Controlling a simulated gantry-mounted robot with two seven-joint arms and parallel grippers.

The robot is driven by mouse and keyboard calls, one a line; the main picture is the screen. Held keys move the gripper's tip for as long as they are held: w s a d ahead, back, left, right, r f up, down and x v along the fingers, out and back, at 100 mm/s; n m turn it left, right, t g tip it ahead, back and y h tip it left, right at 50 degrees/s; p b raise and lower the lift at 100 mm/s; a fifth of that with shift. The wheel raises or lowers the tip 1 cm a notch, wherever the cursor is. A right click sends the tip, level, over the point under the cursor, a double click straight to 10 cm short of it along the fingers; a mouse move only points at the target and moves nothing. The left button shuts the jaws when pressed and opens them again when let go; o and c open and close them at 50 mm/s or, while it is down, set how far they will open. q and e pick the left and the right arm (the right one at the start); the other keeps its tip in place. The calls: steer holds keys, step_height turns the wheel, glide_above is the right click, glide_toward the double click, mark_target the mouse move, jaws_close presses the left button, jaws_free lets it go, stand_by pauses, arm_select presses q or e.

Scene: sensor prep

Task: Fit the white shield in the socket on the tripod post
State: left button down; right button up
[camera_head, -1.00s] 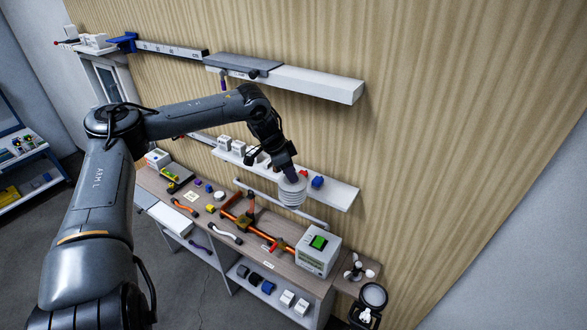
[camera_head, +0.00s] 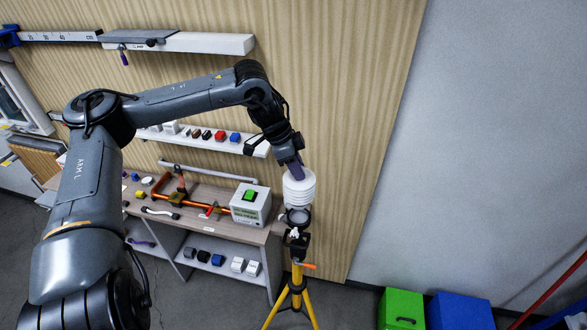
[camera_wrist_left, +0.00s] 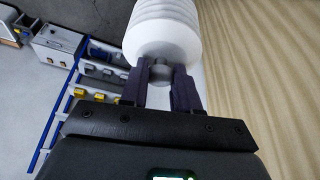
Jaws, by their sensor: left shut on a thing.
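The white shield (camera_head: 299,187), a stack of round ribbed plates, hangs from my left gripper (camera_head: 292,170). In the left wrist view my left gripper (camera_wrist_left: 160,84) is shut on the grey knob at the end of the shield (camera_wrist_left: 160,30). In the head view the shield is just above a dark ring-shaped socket (camera_head: 297,216) on top of the yellow tripod post (camera_head: 297,275). I cannot tell whether the shield's lower end touches the ring. My right gripper is not in view.
The workbench (camera_head: 200,212) left of the tripod holds a white box with a green top (camera_head: 250,205) and an orange clamp-like frame (camera_head: 190,203). Green (camera_head: 401,309) and blue (camera_head: 460,311) bins stand on the floor at right. The wall shelf (camera_head: 215,140) is behind the arm.

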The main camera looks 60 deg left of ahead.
arm_select(q)
steer(key=shift+w, duration=0.15)
steer(key=shift+a+b, duration=0.15)
steer(key=shift+b, duration=0.2)
step_height(320, 180, down, 4)
steer(key=b, duration=0.4)
steer(key=shift+f+b, duration=0.35)
steer(key=shift+f, duration=1.35)
steer(key=shift+p, duration=0.3)
